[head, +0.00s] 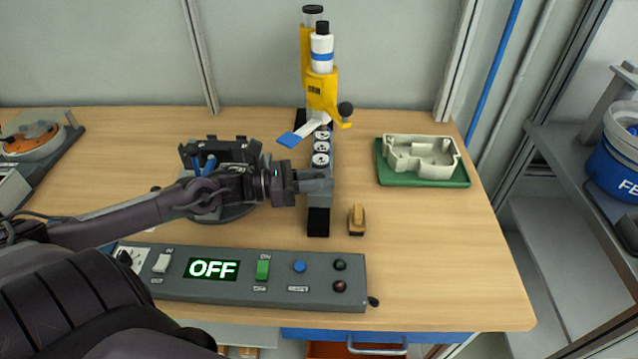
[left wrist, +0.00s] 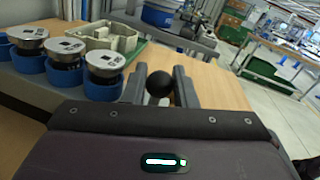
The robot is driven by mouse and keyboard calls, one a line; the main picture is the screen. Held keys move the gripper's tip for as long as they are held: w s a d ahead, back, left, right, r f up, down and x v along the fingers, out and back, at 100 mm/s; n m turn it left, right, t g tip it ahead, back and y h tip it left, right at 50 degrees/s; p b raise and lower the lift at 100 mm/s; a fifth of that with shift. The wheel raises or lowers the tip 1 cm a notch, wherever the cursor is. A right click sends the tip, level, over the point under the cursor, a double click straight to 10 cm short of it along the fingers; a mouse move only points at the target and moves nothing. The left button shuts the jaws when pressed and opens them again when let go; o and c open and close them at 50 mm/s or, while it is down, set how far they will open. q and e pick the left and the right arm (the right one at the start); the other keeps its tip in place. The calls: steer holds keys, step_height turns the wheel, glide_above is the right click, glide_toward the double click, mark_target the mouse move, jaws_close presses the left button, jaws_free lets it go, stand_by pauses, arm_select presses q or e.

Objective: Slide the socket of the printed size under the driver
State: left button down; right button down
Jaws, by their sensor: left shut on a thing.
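The yellow driver (head: 320,92) stands upright at the back of the bench. Below it a dark rail runs toward me, with several round sockets (head: 321,147) in a row; their printed tops are too small to read. In the left wrist view the sockets (left wrist: 104,60) sit in blue cups at the left. My left gripper (head: 328,184) is over the rail, in front of the nearest visible socket. In the left wrist view its fingers (left wrist: 160,82) are shut on a black ball knob (left wrist: 159,84). My right gripper is out of view.
A control box (head: 210,290) at the front reads OFF. A pale casting (head: 420,153) lies on a green tray (head: 435,178) at right. A small tan-and-black object (head: 356,220) stands beside the rail's near end (head: 318,222). The right front bench is clear.

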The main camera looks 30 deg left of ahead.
arm_select(q)
steer(key=c, duration=1.5)
jaws_free()
steer(key=shift+w+a, duration=0.1)
